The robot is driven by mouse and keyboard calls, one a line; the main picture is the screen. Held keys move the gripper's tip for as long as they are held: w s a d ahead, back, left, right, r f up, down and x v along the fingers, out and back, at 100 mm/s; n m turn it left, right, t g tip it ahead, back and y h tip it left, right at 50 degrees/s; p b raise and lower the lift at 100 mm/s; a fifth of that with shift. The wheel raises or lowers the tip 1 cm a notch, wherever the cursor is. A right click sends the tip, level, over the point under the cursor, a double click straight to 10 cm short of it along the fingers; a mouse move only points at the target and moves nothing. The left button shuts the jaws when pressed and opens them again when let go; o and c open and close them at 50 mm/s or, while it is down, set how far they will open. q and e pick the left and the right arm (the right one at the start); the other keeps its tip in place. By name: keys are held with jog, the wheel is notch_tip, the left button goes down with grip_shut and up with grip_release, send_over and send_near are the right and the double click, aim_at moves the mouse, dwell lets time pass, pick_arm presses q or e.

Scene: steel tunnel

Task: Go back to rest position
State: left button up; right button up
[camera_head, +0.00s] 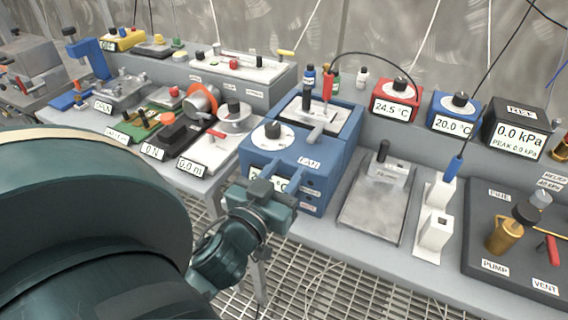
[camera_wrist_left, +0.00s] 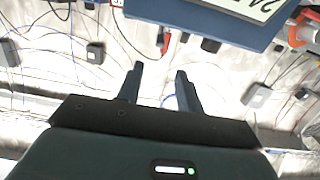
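My left gripper (camera_head: 281,174) is in front of the blue heater-like box (camera_head: 335,150), low against its front face in the head view. It also shows in the left wrist view (camera_wrist_left: 159,70), where its two dark fingers stand apart with nothing between them. It is open and empty. Whether the fingers touch the box cannot be told. The fingers partly cover the box's front display. My right gripper is not in view. My own dark teal arm fills the lower left of the head view.
A steel bench (camera_head: 340,236) carries a metal plate (camera_head: 374,210), a white holder with a blue-handled probe (camera_head: 436,215), and a dark pump board (camera_head: 505,266). Gauges reading 24.5 °C (camera_head: 394,100), 20.0 °C (camera_head: 453,110) and 0.0 kPa (camera_head: 518,130) stand behind. A grated floor (camera_head: 325,290) lies below.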

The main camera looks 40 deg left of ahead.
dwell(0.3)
pick_arm(q)
jog(key=s+d+f+m+g+h+p, duration=0.2)
jog(key=d+f+g+h, duration=0.1)
jog(key=d+f, duration=0.4)
jog(key=s+d+f+m+g+h+p, duration=0.1)
jog(key=s+d+f+m+g+h, duration=0.2)
jog(key=f, duration=1)
jog(key=d+h, duration=0.1)
jog(key=d, duration=0.2)
jog(key=shift+s+d+m+g+p, duration=0.3)
jog(key=shift+s+d+g+p, duration=0.05)
jog(key=shift+d+g, duration=0.05)
